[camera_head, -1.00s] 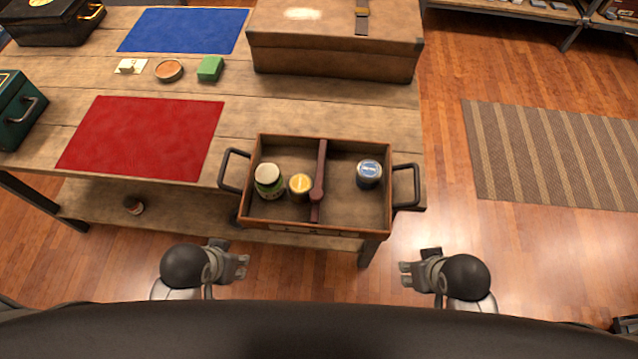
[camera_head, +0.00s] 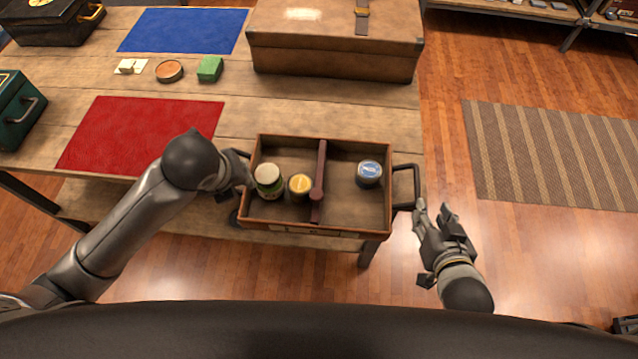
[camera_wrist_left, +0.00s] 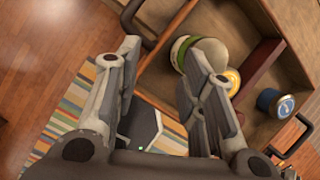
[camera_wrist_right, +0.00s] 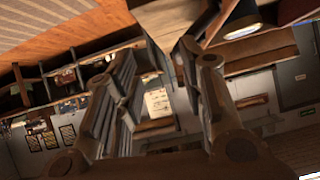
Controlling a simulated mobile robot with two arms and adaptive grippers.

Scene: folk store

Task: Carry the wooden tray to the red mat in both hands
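The wooden tray (camera_head: 345,211) sits on the table's front right part, with a dark handle at each end and a reddish divider (camera_head: 321,165) across the middle. It holds a green jar with a cream lid (camera_head: 268,180), a yellow-lidded jar (camera_head: 300,186) and a blue-lidded jar (camera_head: 369,173). The red mat (camera_head: 130,130) lies flat and empty to the left. My left gripper (camera_head: 243,180) is open at the tray's left handle and partly hides it; contact is unclear. My right gripper (camera_head: 434,207) is open just in front of the right handle (camera_head: 414,184).
A brown case (camera_head: 335,50) stands behind the tray. A blue mat (camera_head: 185,30), a green block (camera_head: 210,68) and a round dish (camera_head: 169,70) lie further back. A teal box (camera_head: 20,110) stands at the far left. Bare tabletop lies between tray and red mat.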

